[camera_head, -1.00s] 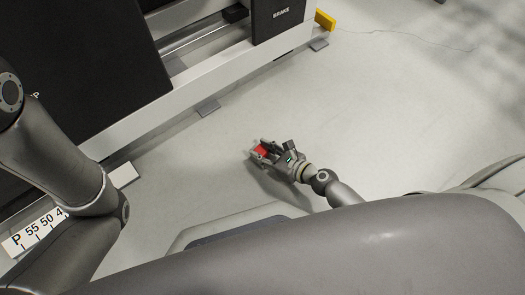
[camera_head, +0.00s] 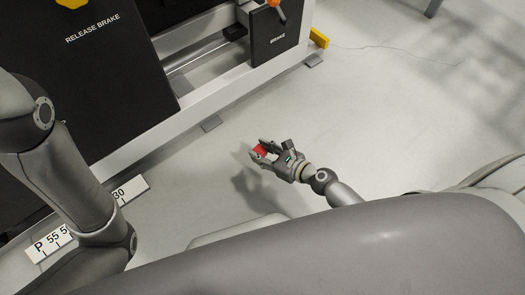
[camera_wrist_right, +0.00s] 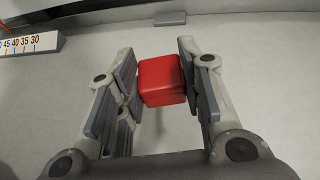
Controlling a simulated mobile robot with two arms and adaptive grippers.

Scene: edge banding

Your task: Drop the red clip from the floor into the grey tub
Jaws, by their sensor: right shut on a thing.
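The red clip (camera_head: 260,149) is a small red block held between the fingers of my right gripper (camera_head: 264,153). The right wrist view shows the clip (camera_wrist_right: 162,80) with the finger pads of the gripper (camera_wrist_right: 165,85) on both sides of it. In the head view the gripper's shadow lies on the floor apart from it, to the lower left, so the clip is off the floor. My left arm comes in from the left, but its gripper is out of view. No grey tub can be made out in these frames.
A machine with black panels (camera_head: 97,75) and a pale base rail (camera_head: 150,126) fills the upper left. A numbered scale strip (camera_head: 131,189) lies at the lower left. A yellow block (camera_head: 319,38) sits at the rail's far end. The grey floor (camera_head: 400,130) to the right is mostly clear.

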